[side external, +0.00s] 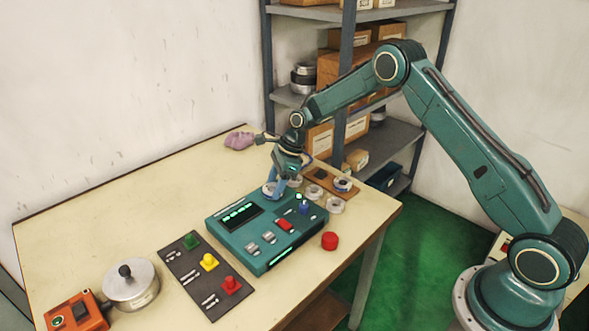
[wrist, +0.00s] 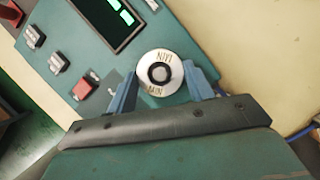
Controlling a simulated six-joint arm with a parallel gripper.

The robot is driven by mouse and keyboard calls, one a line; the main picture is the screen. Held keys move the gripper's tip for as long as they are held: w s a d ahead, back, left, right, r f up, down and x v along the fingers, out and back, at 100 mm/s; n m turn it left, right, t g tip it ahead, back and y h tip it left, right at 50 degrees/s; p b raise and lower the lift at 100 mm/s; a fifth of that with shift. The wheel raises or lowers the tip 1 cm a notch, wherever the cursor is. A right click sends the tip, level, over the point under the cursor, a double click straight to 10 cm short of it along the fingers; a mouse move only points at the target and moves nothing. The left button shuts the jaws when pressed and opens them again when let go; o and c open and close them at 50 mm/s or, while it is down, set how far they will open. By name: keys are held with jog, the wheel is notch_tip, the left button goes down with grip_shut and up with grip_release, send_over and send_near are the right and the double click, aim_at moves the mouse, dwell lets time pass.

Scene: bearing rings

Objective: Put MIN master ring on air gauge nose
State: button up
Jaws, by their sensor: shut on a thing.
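The MIN master ring (wrist: 146,73) is a pale ring with "MIN" lettering and a dark bore. My gripper (wrist: 161,76) is shut on it, with one blue finger on each side. In the side external view my gripper (side external: 276,188) points down at the back edge of the teal air gauge (side external: 232,237), with the ring's pale edge beside the fingers. A short blue post, apparently the gauge nose (side external: 304,208), stands on the gauge's right part, to the right of the ring. I cannot make out the nose in the wrist view.
Several other rings, one of them pale (side external: 335,206), lie right of and behind the gauge near a brown board (side external: 350,191). A red cap (side external: 330,241) sits at the right. A dark button panel (side external: 205,275) lies left of the gauge. The table's back left is mostly clear.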

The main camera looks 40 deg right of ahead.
jog(key=o, duration=1.2)
jog(key=shift+o, duration=0.2)
jog(key=shift+r, duration=3.75)
